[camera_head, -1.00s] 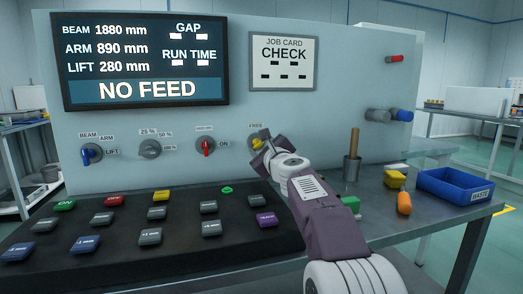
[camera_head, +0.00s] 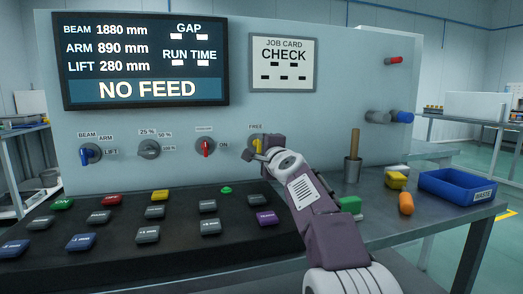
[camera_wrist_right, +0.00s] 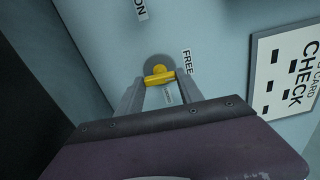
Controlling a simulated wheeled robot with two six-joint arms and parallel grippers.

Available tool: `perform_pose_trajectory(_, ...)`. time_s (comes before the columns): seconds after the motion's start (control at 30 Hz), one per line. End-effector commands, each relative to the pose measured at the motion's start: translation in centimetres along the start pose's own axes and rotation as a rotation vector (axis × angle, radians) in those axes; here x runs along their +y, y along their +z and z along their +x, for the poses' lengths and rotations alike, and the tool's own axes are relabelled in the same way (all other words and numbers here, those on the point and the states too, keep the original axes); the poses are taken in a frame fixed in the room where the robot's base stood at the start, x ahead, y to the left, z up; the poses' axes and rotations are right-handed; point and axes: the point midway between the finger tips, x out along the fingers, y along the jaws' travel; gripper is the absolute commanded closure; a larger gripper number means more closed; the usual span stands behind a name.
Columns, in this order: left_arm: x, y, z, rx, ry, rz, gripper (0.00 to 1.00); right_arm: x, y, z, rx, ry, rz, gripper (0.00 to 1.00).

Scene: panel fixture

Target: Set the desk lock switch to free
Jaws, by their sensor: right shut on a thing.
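The desk lock switch, a yellow knob (camera_head: 256,143) on a round grey base, is on the front panel under the FREE label (camera_head: 255,127). Its handle stands about upright, towards that label. It also shows in the right wrist view as a yellow knob (camera_wrist_right: 158,77), its long side pointing roughly towards the FREE label (camera_wrist_right: 188,62). My right gripper (camera_head: 260,153) is shut on the knob, with one finger on each side in the right wrist view (camera_wrist_right: 159,86). A second small label between the fingers is unreadable. My left gripper is not in view.
To the left on the panel are a red switch (camera_head: 206,147), a grey knob (camera_head: 149,149) and a blue switch (camera_head: 90,154). A black keypad (camera_head: 180,218) lies below. A job card (camera_head: 282,63) hangs above right. A blue waste bin (camera_head: 458,189) stands right.

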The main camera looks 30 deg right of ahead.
Motion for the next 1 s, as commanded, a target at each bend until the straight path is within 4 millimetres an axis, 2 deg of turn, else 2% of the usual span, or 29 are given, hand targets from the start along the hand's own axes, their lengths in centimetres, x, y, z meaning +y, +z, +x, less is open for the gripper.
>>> perform_pose_trajectory(0.3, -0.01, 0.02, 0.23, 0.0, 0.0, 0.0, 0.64, 0.2, 0.04, 0.04, -0.002, 0.004, -0.067, 0.97)
perform_pose_trajectory(0.73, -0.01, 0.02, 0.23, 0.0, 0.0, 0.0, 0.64, 0.2, 0.05, 0.05, -0.002, 0.004, -0.075, 0.97)
perform_pose_trajectory(0.77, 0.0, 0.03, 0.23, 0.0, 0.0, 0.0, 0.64, 0.2, 0.05, 0.05, -0.002, 0.004, -0.075, 0.48)
perform_pose_trajectory(0.8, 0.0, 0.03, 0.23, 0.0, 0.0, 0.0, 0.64, 0.2, 0.05, 0.05, -0.002, 0.004, -0.074, 0.37)
perform_pose_trajectory(0.83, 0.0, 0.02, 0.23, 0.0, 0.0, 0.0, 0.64, 0.19, 0.04, 0.04, -0.002, 0.004, -0.074, 0.35)
perform_pose_trajectory(1.0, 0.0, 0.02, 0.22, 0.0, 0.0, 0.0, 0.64, 0.11, 0.03, 0.03, -0.001, 0.002, -0.073, 0.35)
